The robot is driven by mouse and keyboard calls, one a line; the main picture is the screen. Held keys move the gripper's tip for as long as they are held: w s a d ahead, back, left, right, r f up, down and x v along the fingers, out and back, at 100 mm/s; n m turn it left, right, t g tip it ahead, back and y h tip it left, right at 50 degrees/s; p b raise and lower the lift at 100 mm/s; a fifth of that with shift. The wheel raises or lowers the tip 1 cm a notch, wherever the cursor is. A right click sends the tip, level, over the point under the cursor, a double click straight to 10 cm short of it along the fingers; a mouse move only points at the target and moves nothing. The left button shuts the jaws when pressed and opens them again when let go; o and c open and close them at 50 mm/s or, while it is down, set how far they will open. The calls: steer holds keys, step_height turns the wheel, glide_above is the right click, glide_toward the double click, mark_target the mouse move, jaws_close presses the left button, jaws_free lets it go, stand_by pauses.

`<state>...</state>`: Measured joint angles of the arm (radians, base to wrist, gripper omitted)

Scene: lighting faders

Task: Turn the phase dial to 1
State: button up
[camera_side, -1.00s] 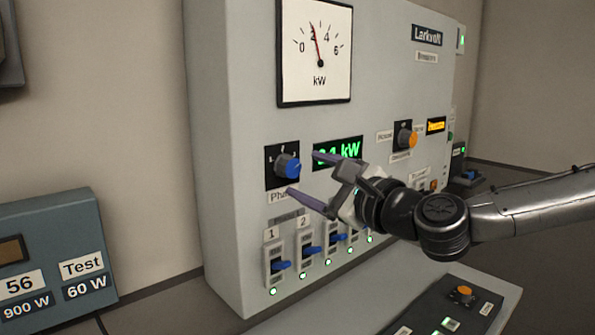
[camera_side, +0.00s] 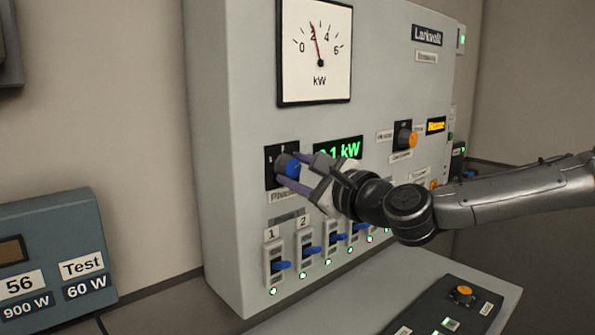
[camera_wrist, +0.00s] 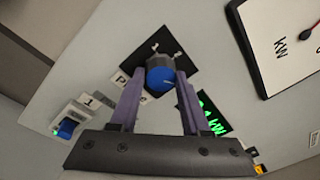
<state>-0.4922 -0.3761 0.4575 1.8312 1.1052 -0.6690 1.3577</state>
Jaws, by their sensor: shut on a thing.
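The phase dial (camera_side: 291,166) is a blue-capped round knob on a black square plate, above a label that begins "Pha". My gripper (camera_side: 291,169) has its two purple-grey fingers closed around the knob, one above and one below in the side view.
A green display (camera_side: 343,148) sits right of the dial, partly behind my gripper. Several blue-handled switches (camera_side: 281,265) with green lamps line up below. A kW meter (camera_side: 315,90) is above. An orange knob (camera_side: 408,138) is further right. A sloped desk (camera_side: 300,320) juts out below.

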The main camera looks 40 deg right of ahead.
jaws_close()
steer(key=n, duration=0.5)
steer(key=shift+n+t, duration=0.3)
steer(key=n, duration=0.6)
steer(key=shift+d+n+y, duration=0.1)
steer(key=shift+n+y, duration=0.2)
steer(key=shift+n, duration=0.1)
steer(key=n+y, duration=0.1)
steer(key=n, duration=0.6)
steer(key=n+y, duration=0.1)
steer(key=n, duration=0.5)
steer(key=shift+n, duration=0.3)
